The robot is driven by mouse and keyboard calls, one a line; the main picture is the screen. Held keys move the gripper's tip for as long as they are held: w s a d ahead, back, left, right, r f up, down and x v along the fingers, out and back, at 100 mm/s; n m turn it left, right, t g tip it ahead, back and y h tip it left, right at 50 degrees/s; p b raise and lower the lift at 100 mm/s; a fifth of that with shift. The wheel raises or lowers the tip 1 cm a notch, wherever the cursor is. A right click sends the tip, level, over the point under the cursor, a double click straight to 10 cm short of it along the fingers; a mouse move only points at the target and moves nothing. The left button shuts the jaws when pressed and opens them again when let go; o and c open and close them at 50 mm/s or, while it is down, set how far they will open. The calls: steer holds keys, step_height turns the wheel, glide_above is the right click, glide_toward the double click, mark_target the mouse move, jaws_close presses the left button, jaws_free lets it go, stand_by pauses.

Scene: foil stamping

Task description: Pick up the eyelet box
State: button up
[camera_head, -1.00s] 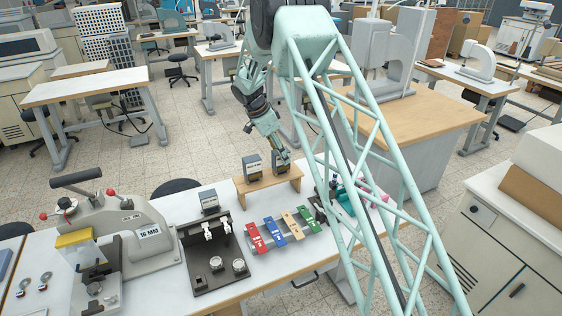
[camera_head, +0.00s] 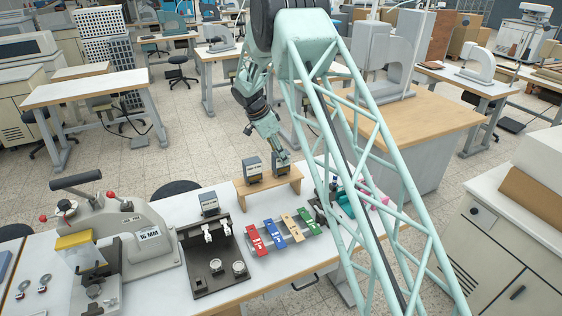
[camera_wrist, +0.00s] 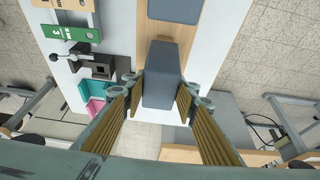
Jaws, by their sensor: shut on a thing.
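A grey eyelet box (camera_wrist: 162,74) stands between the fingers of my gripper (camera_wrist: 163,100) in the wrist view. The fingers are shut on its sides. In the head view this box (camera_head: 280,170) is at the right end of a small wooden riser (camera_head: 268,189), with my gripper (camera_head: 281,157) at its top from above. I cannot tell whether it touches the riser. A second grey box (camera_head: 252,169) stands on the riser to the left; a grey box also shows at the top of the wrist view (camera_wrist: 175,10).
Red, blue, tan and green pieces (camera_head: 308,222) lie in front of the riser. A third box (camera_head: 209,204) stands behind a black fixture (camera_head: 215,260). A large press (camera_head: 120,235) is at the left. Teal and pink items (camera_head: 347,203) lie to the right, partly behind my arm.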

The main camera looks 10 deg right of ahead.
steer(key=shift+r, duration=0.1)
steer(key=shift+r, duration=1.5)
steer(key=shift+s+r+b, duration=0.1)
steer(key=shift+r+b, duration=0.05)
steer(key=shift+b, duration=0.15)
steer(key=s+a+r+b, duration=0.1)
steer(key=s+a+b, duration=0.1)
steer(key=s, duration=1.3)
steer(key=shift+s+r, duration=0.25)
steer(key=shift+s, duration=0.1)
steer(key=shift+r+b, duration=0.6)
steer(key=shift+r, duration=1.15)
steer(key=shift+r, duration=1.25)
steer(key=s+d+r+n+t+y+b, duration=0.1)
steer(key=s+n+b, duration=0.6)
steer(key=n, duration=0.8)
steer(key=shift+s+d+t+y, duration=0.45)
steer(key=shift+s+t+y, duration=0.35)
steer(key=shift+t+y, duration=0.7)
